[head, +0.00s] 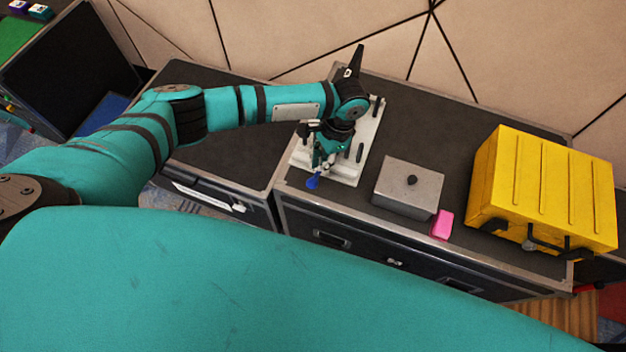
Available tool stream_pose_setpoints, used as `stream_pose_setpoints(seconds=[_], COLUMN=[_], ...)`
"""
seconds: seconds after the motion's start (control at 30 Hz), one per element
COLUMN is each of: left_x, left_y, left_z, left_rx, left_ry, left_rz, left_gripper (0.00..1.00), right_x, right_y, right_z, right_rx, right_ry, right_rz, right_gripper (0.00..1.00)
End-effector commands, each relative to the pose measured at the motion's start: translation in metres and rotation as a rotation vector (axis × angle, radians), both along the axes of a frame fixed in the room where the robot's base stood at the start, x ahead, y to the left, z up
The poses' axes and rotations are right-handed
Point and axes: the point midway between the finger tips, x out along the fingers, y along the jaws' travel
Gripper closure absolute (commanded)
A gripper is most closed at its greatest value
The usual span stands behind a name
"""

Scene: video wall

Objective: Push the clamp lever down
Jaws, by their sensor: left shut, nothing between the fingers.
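The clamp's pale base plate (345,177) lies on the dark case top near its left end. A blue tip (313,182), which looks like the end of the clamp lever, sticks out at the plate's front left edge. My left arm reaches in from the left, and its gripper (321,162) points down over the plate, shut and empty, just behind the blue tip. I cannot tell whether it touches the lever. The gripper and wrist hide most of the clamp and the lever's angle. My right gripper is out of view.
A big yellow case (545,190) fills the right end. The tiled wall is behind; the case top behind the grey box is clear.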

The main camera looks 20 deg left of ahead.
Motion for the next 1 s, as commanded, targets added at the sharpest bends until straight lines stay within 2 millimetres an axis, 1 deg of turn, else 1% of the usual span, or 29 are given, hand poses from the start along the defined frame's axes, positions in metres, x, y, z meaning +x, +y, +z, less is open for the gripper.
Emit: stream_pose_setpoints(seconds=[0.03, 0.1, 0.3, 0.37, 0.5, 0.83, 0.93, 1.0], left_x=[-0.001, -0.002, -0.007, -0.008, -0.009, -0.009, -0.010, -0.010], left_y=[0.002, 0.003, 0.008, 0.009, 0.010, 0.010, 0.009, 0.009], left_z=[-0.012, -0.021, -0.045, -0.049, -0.053, -0.053, -0.058, -0.065], left_rx=[0.001, 0.001, 0.000, 0.000, 0.000, -0.001, 0.000, 0.001], left_ry=[0.000, -0.001, -0.001, -0.001, -0.001, -0.001, 0.000, 0.001], left_rz=[0.000, 0.000, -0.001, -0.001, -0.001, -0.001, -0.001, -0.001], left_gripper=[1.00, 1.00, 1.00, 1.00, 1.00, 1.00, 1.00, 1.00], right_x=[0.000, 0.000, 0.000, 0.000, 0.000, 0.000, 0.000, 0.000], right_y=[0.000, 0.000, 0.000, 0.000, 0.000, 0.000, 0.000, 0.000], right_z=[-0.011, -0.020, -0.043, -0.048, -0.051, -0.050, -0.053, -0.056], right_rx=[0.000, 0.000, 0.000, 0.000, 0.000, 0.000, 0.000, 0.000], right_ry=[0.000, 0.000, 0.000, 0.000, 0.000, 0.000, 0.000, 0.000], right_rz=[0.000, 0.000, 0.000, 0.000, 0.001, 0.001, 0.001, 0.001], right_gripper=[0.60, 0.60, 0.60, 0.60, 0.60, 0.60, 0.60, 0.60])
